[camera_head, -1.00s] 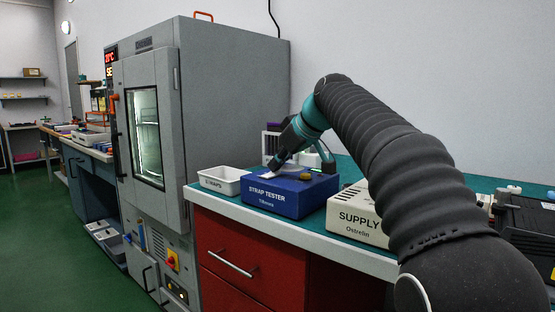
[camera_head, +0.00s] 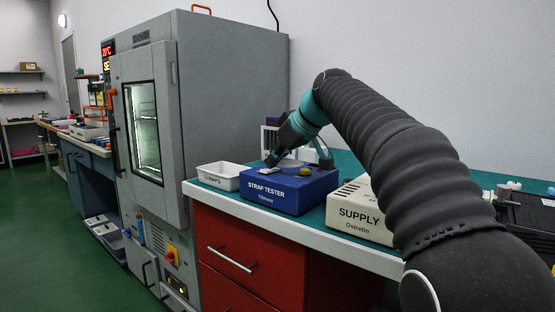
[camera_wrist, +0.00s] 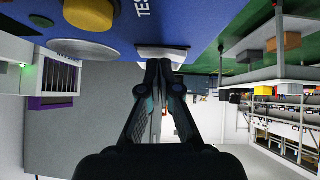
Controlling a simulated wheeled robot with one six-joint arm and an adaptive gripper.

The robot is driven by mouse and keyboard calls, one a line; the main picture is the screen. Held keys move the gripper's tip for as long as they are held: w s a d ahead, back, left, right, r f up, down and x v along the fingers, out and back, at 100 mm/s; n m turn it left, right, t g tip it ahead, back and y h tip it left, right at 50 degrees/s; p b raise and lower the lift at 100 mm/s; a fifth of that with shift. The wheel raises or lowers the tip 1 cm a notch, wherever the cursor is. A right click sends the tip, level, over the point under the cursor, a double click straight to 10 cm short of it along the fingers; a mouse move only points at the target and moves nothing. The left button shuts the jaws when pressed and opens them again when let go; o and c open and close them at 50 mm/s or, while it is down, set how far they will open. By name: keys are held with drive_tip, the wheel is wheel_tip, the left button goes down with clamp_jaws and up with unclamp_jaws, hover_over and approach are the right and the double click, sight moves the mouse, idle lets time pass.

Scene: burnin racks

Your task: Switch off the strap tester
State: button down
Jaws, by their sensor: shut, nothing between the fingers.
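The strap tester (camera_head: 290,190) is a blue box with white lettering on the bench. Its top carries a yellow knob (camera_head: 305,171) and a small white rocker-like part (camera_head: 266,171) near the left edge. In the wrist view the blue top (camera_wrist: 200,20) fills the upper part, with the yellow knob (camera_wrist: 92,12), a pale disc (camera_wrist: 82,46), a dark green round spot (camera_wrist: 42,21) and the white part (camera_wrist: 162,53). My gripper (camera_head: 269,164) is shut and empty, its tips at the white part, seemingly touching. The tips (camera_wrist: 160,64) hide some of it.
A white tray (camera_head: 222,169) stands left of the tester and a cream supply box (camera_head: 358,212) right of it. A tall grey chamber (camera_head: 230,100) rises behind the tray. A white rack (camera_head: 270,136) stands behind the tester. Red drawers (camera_head: 230,250) lie below the bench.

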drive_tip(key=shift+s+a+r, duration=0.1)
drive_tip(key=shift+s+a, duration=0.05)
drive_tip(key=shift+s, duration=0.15)
drive_tip(key=shift+r, duration=0.1)
drive_tip(key=shift+w+r+p, duration=0.1)
drive_tip(key=shift+r+p, duration=0.5)
drive_tip(key=shift+p, duration=0.1)
wheel_tip(320, 180, up, 3)
drive_tip(key=shift+w+f+p, duration=0.15)
drive_tip(key=shift+p, duration=0.95)
drive_tip(key=w+d+v, duration=0.1)
drive_tip(key=v, duration=0.9)
drive_tip(key=shift+w+d, duration=0.1)
drive_tip(key=shift+d, duration=0.05)
